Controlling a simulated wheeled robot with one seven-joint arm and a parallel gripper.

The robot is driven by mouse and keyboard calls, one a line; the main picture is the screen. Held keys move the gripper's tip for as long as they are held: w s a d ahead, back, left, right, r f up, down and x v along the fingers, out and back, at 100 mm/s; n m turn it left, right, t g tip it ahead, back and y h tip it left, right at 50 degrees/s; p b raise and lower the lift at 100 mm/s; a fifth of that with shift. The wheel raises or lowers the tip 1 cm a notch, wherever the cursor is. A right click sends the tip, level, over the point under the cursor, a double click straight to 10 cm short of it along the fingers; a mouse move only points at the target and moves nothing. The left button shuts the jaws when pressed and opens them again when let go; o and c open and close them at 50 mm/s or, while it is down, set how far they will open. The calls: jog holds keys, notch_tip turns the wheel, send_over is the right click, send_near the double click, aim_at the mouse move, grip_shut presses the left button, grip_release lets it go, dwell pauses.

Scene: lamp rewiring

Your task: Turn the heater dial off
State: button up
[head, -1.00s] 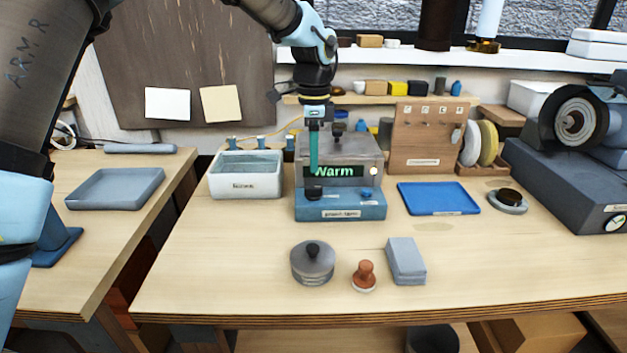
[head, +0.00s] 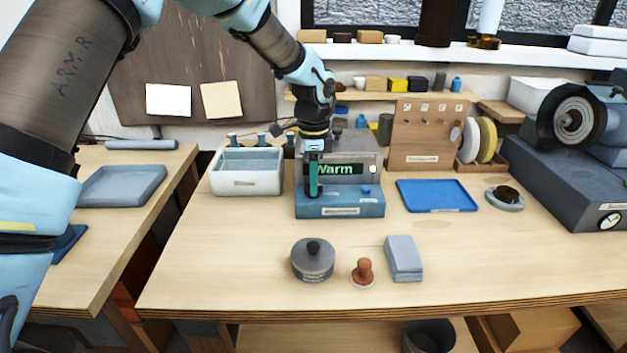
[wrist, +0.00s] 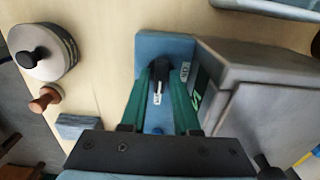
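The heater (head: 352,172) is a grey box on a blue base (head: 345,210), with a green "Warm" readout (head: 340,170). Its black dial (wrist: 159,70) with a pale pointer mark sits on the blue base, which also shows in the wrist view (wrist: 178,45). My gripper (head: 313,193) points down over the base's left part and hides the dial in the head view. In the wrist view its green fingers (wrist: 160,78) stand open on either side of the dial. I cannot tell whether they touch it. A small blue knob (head: 366,190) sits farther right on the base.
A white bin (head: 247,185) stands just left of the heater, a blue tray (head: 437,196) to its right. A lidded grey pot (head: 312,262), a brown stamp (head: 363,272) and a grey block (head: 404,260) lie in front. A grinder (head: 575,150) is at far right.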

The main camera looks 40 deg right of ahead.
grip_shut()
jog(key=shift+n, duration=0.3)
jog(key=n+b, duration=0.1)
jog(key=n, duration=0.1)
jog(key=shift+f+n+b, duration=0.1)
jog(key=shift+n+b, duration=0.2)
jog(key=shift+n, duration=0.1)
jog(key=n+b, duration=0.1)
jog(key=n, duration=0.3)
jog(key=n+b, duration=0.1)
jog(key=n, duration=0.4)
jog(key=shift+d, duration=0.1)
jog(key=n, duration=0.5)
jog(key=shift+b, duration=0.35)
jog(key=shift+n, duration=0.4)
